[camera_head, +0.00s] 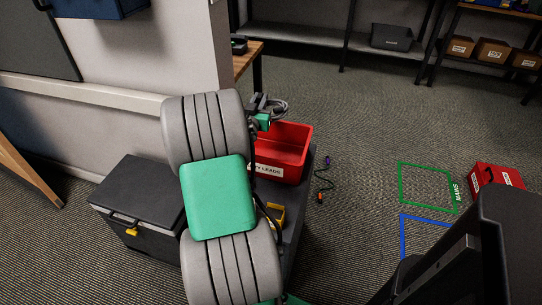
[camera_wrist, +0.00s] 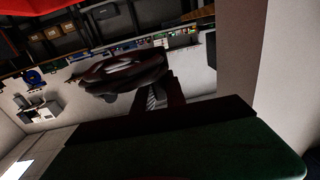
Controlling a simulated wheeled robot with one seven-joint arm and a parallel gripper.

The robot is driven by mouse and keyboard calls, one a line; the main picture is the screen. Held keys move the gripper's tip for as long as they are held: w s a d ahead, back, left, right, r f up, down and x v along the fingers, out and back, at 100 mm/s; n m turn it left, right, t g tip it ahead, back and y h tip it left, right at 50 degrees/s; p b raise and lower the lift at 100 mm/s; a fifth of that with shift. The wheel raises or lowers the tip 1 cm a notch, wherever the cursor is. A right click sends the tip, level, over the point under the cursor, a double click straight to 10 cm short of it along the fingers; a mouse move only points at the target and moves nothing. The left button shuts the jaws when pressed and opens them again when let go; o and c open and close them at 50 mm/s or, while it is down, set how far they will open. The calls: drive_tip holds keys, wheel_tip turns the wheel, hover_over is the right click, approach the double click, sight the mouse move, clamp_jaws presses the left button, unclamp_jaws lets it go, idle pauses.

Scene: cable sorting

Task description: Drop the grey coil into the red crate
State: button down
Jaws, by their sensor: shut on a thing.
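The grey coil (camera_head: 279,107) is held up at the back of the red crate (camera_head: 288,166), above its rim. My gripper (camera_head: 264,104) is shut on the coil, and my arm hides part of both the gripper and the crate's left side. In the wrist view the coil (camera_wrist: 125,70) looks dark and hangs at the fingers (camera_wrist: 165,97). The crate has a white label ending in "Y LEADS"; its inside shows bare red where I can see it.
A black cooler-like box (camera_head: 135,205) stands left of my arm. Green (camera_head: 428,165) and blue floor outlines and a small red box (camera_head: 497,176) are farther right. A pale wall (camera_head: 183,50) stands behind.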

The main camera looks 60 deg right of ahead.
wheel_tip(320, 180, down, 4)
drive_tip(key=shift+f+b, duration=0.25)
drive_tip(key=shift+b, duration=0.8)
drive_tip(key=c, duration=1.3)
unclamp_jaws()
drive_tip(key=shift+a, duration=0.15)
drive_tip(key=b+v, duration=0.1)
drive_tip(key=v, duration=0.6)
drive_tip(key=shift+s+a, duration=0.1)
drive_tip(key=shift+a, duration=0.2)
